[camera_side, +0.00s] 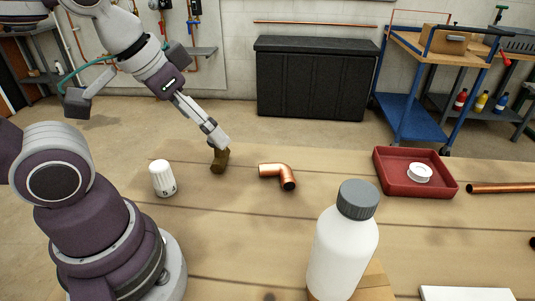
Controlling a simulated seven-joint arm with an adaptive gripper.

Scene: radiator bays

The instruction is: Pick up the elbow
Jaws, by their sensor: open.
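The copper elbow (279,174) lies on the wooden table near the middle, its dark open end facing the front right. My gripper (219,146) points down to the left of the elbow, apart from it, with a clear gap of table between them. The gripper is open; its fingers are small and seen from the side. A dull brass-brown piece (219,161) shows right at the fingertips. I cannot tell whether it stands on the table or sits between the fingers.
A white numbered knob (163,178) stands left of the gripper. A red tray (414,189) holding a white roll (420,173) is to the right, beside a copper pipe (502,188). A white bottle with a grey cap (342,247) stands tall in front.

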